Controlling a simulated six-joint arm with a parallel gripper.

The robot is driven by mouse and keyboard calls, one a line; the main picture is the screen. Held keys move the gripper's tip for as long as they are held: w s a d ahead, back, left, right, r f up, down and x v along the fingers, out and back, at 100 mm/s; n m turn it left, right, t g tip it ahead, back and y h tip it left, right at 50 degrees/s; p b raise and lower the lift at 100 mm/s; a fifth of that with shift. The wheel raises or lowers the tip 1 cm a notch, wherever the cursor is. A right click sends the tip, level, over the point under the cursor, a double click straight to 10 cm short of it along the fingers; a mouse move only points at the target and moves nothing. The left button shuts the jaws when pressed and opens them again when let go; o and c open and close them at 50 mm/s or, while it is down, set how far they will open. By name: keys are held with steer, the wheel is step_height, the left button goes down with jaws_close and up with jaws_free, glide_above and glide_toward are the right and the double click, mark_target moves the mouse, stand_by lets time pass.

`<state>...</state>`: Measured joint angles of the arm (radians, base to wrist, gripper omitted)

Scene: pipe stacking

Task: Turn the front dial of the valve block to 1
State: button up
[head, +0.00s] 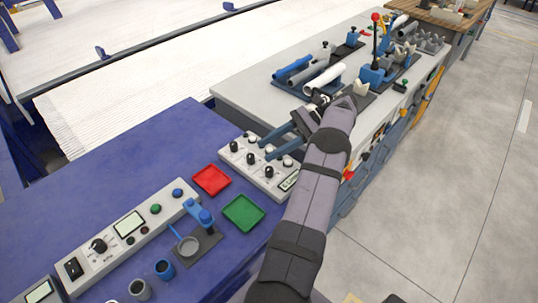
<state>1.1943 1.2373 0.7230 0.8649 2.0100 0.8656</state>
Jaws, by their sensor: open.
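A pale grey block that looks like the valve block (279,188) stands on the blue bench, at the middle of the head view. It carries several black knobs, one of them a dial (234,146) at its left end, with lighter round parts behind. A small display or label sits at its right end. I cannot tell which knob is the front dial, and its setting is too small to read. My gripper (263,148) comes in from the right with two blue-grey fingers apart. The fingers overlap the block's back right part in the picture; I cannot tell whether they touch anything.
A red tray (211,180) and a green tray (243,213) lie in front of the block. A long control panel (128,227), a blue clamp stand (199,214) and cups are at lower left. A grey bench (240,97) with pipes on a rack stands behind.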

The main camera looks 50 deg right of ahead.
mark_target(269, 168)
steer(key=s+d+r+m+t+h, duration=0.25)
steer(key=s+r+m+t, duration=0.2)
steer(key=s, duration=0.35)
steer(key=a+f+m+t+h, duration=0.1)
steer(key=f, duration=0.1)
steer(key=w+a+f+m+h, duration=0.1)
steer(key=f+m, duration=0.1)
steer(key=f, duration=0.1)
steer(key=w+a+f+m+t+h, duration=0.1)
steer(key=f, duration=0.2)
steer(key=shift+a+f+m+t, duration=0.1)
steer(key=shift+f+m+t, duration=0.15)
steer(key=shift+m+t, duration=0.1)
steer(key=f, duration=0.1)
steer(key=d+f+h, duration=0.2)
steer(key=shift+d+f+g, duration=0.25)
steer(key=shift+f+g, duration=0.1)
steer(key=shift+g, duration=0.05)
steer(key=shift+w, duration=0.1)
steer(key=shift+w+a+f, duration=0.2)
steer(key=shift+w+a, duration=0.1)
steer(key=shift+w, duration=0.3)
steer(key=shift+p+x, duration=0.9)
steer(key=shift+x, duration=2.05)
steer(key=shift+d, duration=0.1)
